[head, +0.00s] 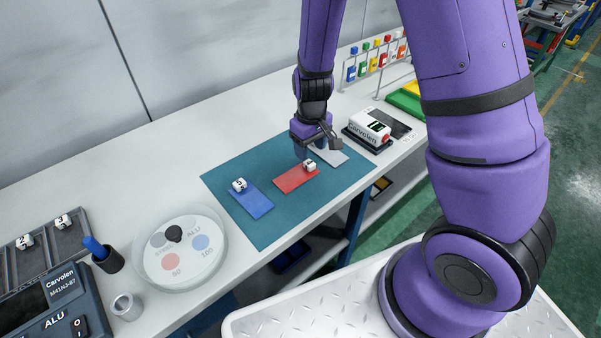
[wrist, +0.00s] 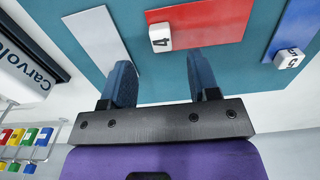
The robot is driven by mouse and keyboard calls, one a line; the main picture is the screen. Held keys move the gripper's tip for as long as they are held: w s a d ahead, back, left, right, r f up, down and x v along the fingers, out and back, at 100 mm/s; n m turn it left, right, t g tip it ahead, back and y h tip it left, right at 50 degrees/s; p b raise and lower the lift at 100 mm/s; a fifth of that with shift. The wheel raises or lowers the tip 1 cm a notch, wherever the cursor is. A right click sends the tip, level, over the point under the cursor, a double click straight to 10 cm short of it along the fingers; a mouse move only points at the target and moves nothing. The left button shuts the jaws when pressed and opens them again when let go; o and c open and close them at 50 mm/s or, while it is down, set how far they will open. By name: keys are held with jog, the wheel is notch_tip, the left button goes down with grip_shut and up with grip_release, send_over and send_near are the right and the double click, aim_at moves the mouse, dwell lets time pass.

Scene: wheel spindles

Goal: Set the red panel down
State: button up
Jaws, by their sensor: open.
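The red panel (head: 293,179) lies flat on the teal mat (head: 262,231), between a blue panel (head: 252,203) and a grey panel (head: 331,153). A small white numbered block (head: 309,165) sits on its right end; in the wrist view this block (wrist: 161,37) shows a 4. The red panel (wrist: 215,22) also shows in the wrist view, ahead of the fingers. My gripper (head: 305,148) is over the mat by the red panel's right end. In the wrist view my gripper (wrist: 163,82) has its two fingers apart with nothing between them.
Another numbered block (head: 239,185) sits on the blue panel. A Carvolen device (head: 367,131) stands right of the mat. A round dial plate (head: 180,250), a dark cup with a blue item (head: 107,258) and a tray (head: 45,252) are at left. The mat's front is clear.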

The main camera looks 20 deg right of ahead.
aim_at(310, 163)
jog(key=shift+f, duration=2.55)
jog(key=shift+c, duration=0.4)
grip_shut()
